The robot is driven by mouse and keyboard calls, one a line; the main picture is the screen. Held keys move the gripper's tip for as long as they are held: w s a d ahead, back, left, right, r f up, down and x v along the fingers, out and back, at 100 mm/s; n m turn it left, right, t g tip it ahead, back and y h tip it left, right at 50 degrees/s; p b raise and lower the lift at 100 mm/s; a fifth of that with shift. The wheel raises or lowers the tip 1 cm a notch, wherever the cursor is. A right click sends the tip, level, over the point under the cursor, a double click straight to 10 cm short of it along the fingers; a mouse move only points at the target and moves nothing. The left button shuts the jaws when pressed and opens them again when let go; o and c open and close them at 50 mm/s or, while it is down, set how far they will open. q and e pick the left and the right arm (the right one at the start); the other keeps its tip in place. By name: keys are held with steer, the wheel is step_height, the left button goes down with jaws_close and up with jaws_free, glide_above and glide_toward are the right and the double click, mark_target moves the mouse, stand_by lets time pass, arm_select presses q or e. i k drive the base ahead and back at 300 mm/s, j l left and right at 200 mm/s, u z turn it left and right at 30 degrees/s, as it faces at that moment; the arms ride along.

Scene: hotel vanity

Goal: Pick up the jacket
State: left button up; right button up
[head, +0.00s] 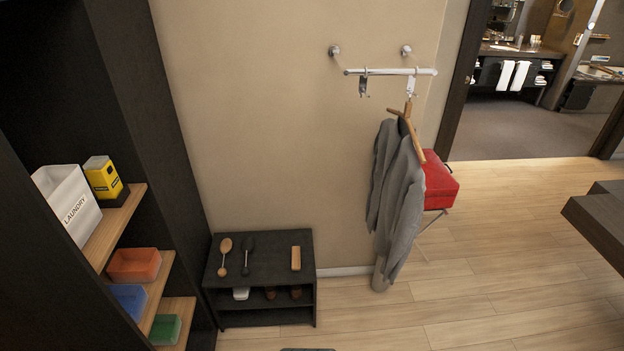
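The grey jacket (404,190) hangs on a wooden hanger (412,128) in the head view, right of centre. The hanger hooks onto a chrome wall rail (391,71). The jacket hangs down close to the wall, and its lower end reaches close to the floor in the picture. Neither of my grippers shows in the head view, so nothing of mine is seen touching the jacket.
A red bag (438,182) is partly hidden behind the jacket. A low dark rack (262,262) holds brushes and small items. Shelves at left carry a laundry bag (68,203) and bins. A dark tabletop edge (600,215) juts in at right. The wooden floor (500,270) between is clear.

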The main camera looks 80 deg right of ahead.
mark_target(395, 208)
steer(key=z, duration=3.35)
steer(key=l+u, duration=0.1)
steer(key=u, duration=0.3)
steer(key=i+l+u, duration=0.1)
steer(key=u, duration=0.3)
steer(key=l+u, duration=0.15)
steer(key=u, duration=0.3)
steer(key=l+u, duration=0.2)
steer(key=u, duration=0.2)
steer(key=i, duration=0.05)
